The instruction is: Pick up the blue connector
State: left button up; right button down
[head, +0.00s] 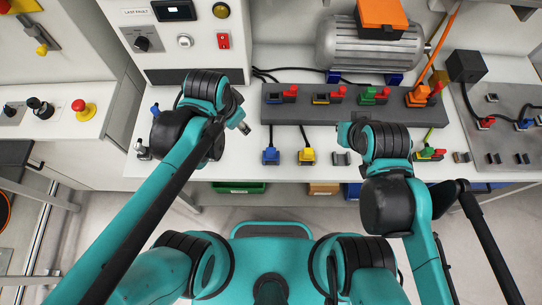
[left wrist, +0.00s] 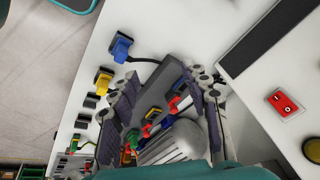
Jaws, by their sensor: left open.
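The blue connector (head: 271,156) lies on the white tabletop near its front edge, with a dark cable running back from it. In the left wrist view the blue connector (left wrist: 121,47) lies outside the fingers, to the upper left. My left gripper (head: 242,125) is above the table, behind and to the left of the connector, apart from it. In the left wrist view its two fingers (left wrist: 165,82) are spread with nothing held between them. My right gripper (head: 345,134) is over the table's right part; its fingers are largely hidden by the arm.
A yellow connector (head: 307,156) and a grey connector (head: 341,158) lie to the right of the blue one. Behind them runs a dark socket strip (head: 325,115) with coloured plugs and red levers. A motor (head: 365,50) stands behind. A control cabinet (head: 180,62) stands at the left.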

aim_at(271, 150)
pick_arm(q)
jog(key=d+f+m+g+b, duration=0.1)
jog(key=d+f+m, duration=0.2)
jog(key=d+f+m+g+b, duration=0.1)
jog(key=d+f+m, duration=0.2)
jog(key=f, duration=0.1)
jog(key=d+f+m+g+b, duration=0.1)
jog(key=d+f+m, duration=0.2)
jog(key=d+f, duration=0.1)
jog(key=shift+w+d+f+g+y, duration=0.1)
jog(key=shift+w+f+g+y, duration=0.05)
jog(key=shift+w+g+y, duration=0.2)
jog(key=f, duration=0.2)
jog(key=f+b, duration=0.1)
jog(key=f, duration=0.1)
jog(key=a+f+b, duration=0.1)
jog(key=f, duration=0.1)
jog(key=shift+s+f, duration=0.2)
jog(key=shift+s, duration=0.05)
jog(key=shift+f, duration=0.6)
grip_shut()
